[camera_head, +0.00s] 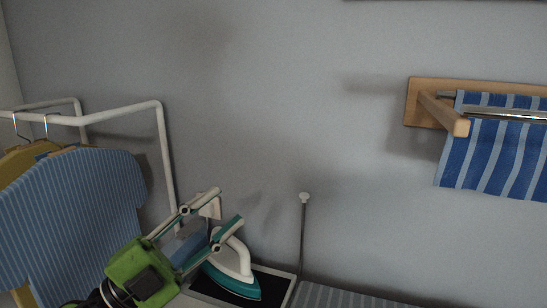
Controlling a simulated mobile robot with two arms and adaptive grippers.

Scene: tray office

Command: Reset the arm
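My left gripper (228,204), with a green body, reaches in from the lower left. Its two fingers are spread apart and point up and to the right. I see nothing clamped between the fingertips. It is in front of a teal and white iron (236,264) and overlaps part of it in the picture; I cannot tell the distance between them. My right gripper is not in view.
A white clothes rack (164,140) with a blue striped shirt (80,205) stands at the left. The iron rests on a dark, light-rimmed tray (278,283). A thin upright rod (302,240) stands right of it. A wooden wall rail (428,104) holds a striped towel (490,155).

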